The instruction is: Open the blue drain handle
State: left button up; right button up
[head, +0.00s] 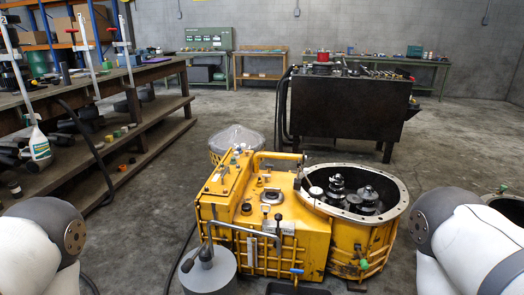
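A small blue handle (297,271) sits low on the front of the yellow transmission housing (305,240), near its lower edge. It is small in the picture, and I cannot tell its exact position as open or closed. A dark tray (297,290) shows in part below it at the bottom edge. Parts of my two arms show at the lower left and lower right. Neither of my grippers is in view.
A grey round container (208,272) with a lever pump stands at the housing's left front. A black bench (345,108) stands behind. A wooden shelf table (130,140) with tools and a spray bottle (39,145) is at left.

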aim_at(296, 271)
jog(key=i+l, duration=0.6)
jog(key=l, duration=0.15)
jog(key=i+l, duration=0.6)
jog(key=l, duration=0.15)
